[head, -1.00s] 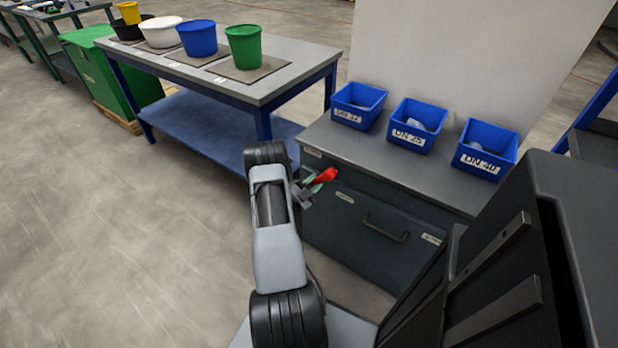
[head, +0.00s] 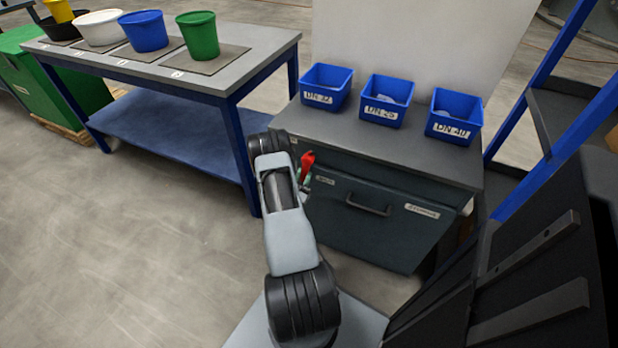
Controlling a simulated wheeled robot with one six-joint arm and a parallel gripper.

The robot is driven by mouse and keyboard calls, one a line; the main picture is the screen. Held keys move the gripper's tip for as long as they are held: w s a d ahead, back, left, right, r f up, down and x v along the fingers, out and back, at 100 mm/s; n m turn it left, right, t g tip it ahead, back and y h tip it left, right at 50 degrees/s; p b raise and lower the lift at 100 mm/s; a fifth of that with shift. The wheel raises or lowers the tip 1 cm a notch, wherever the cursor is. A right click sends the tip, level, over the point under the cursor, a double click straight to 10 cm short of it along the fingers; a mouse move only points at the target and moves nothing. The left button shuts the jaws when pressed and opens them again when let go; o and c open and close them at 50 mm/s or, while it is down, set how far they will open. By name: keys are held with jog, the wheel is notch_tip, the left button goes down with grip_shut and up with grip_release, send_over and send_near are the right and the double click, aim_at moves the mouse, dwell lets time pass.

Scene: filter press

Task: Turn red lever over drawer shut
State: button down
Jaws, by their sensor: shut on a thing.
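The red lever (head: 307,161) is on the upper left of the dark drawer cabinet's front, above the drawer (head: 378,208). It stands nearly upright in the picture, leaning slightly right. My gripper (head: 304,180) is at the lever's lower part, shut on it. Most of the gripper is hidden behind my arm, so the fingertips hardly show. A little green shows beside the lever. The drawer front sits flush in the cabinet, with a dark bar handle (head: 368,205) and pale labels.
Three blue bins (head: 384,100) stand on the cabinet top (head: 420,160). A blue-framed table (head: 262,45) with coloured buckets stands left of the cabinet. A blue-framed rack (head: 540,110) is at the right. Bare floor (head: 120,230) lies left of my arm.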

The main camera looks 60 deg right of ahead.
jog(key=shift+d+r, duration=0.1)
dwell(0.4)
jog(key=c, duration=0.9)
grip_release()
jog(key=shift+f, duration=0.2)
jog(key=b, duration=0.2)
jog(key=a+f+b, duration=0.1)
jog(key=shift+a+f+b, duration=0.1)
jog(key=shift+a+b, duration=0.15)
jog(key=shift+b, duration=0.15)
jog(key=b+v, duration=0.8)
jog(key=b, duration=0.1)
jog(key=b+v, duration=0.4)
jog(key=b, duration=0.1)
jog(key=shift+s+a+r, duration=0.15)
jog(key=shift+r, duration=0.25)
jog(key=shift+c, duration=0.3)
